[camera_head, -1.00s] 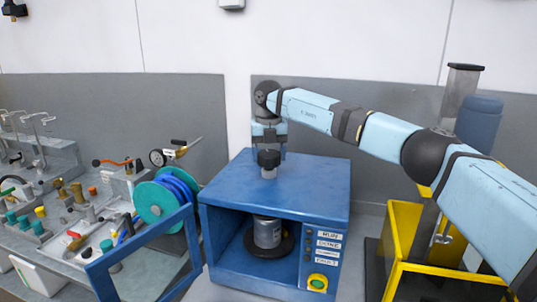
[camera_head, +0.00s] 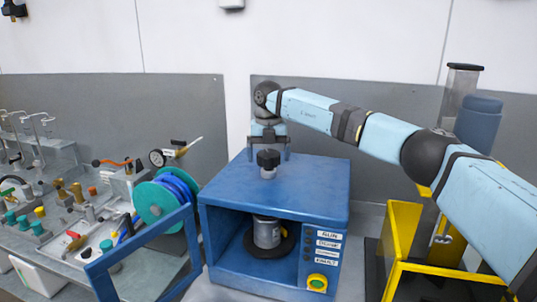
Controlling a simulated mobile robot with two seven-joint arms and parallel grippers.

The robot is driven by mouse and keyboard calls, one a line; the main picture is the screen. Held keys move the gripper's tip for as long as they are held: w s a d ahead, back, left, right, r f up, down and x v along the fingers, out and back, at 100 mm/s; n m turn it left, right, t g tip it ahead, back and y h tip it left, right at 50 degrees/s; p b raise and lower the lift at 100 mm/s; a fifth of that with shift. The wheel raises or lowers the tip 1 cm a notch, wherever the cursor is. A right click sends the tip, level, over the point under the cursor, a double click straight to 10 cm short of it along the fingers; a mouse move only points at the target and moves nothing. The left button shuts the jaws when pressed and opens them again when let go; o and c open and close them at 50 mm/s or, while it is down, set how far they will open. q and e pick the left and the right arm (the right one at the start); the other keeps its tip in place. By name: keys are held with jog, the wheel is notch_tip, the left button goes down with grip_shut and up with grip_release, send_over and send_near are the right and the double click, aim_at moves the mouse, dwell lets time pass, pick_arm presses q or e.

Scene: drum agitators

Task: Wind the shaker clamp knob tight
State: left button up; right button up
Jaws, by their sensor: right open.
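The black clamp knob (camera_head: 268,158) stands on a short grey shaft on top of the blue shaker box (camera_head: 320,175). My right gripper (camera_head: 269,156) is above and around the knob, its fingers spread wide to the left and right, with gaps between them and the knob. It points down and holds nothing. Inside the open front of the box a grey metal can (camera_head: 267,232) stands on a dark round plate (camera_head: 258,245). The top of the can is partly hidden by the box's upper edge. My left gripper is not in view.
The blue door (camera_head: 150,255) stands swung open at the left front. A control panel with labels and a green-and-yellow button (camera_head: 317,283) is on the box's right front. A yellow frame (camera_head: 405,240) stands at right. A teal hose reel (camera_head: 160,203) and a crowded bench are at left.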

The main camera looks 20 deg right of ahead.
aim_at(269, 153)
notch_tip(269, 153, up, 14)
jog(key=b, duration=0.2)
jog(key=shift+f, duration=0.1)
dwell(0.3)
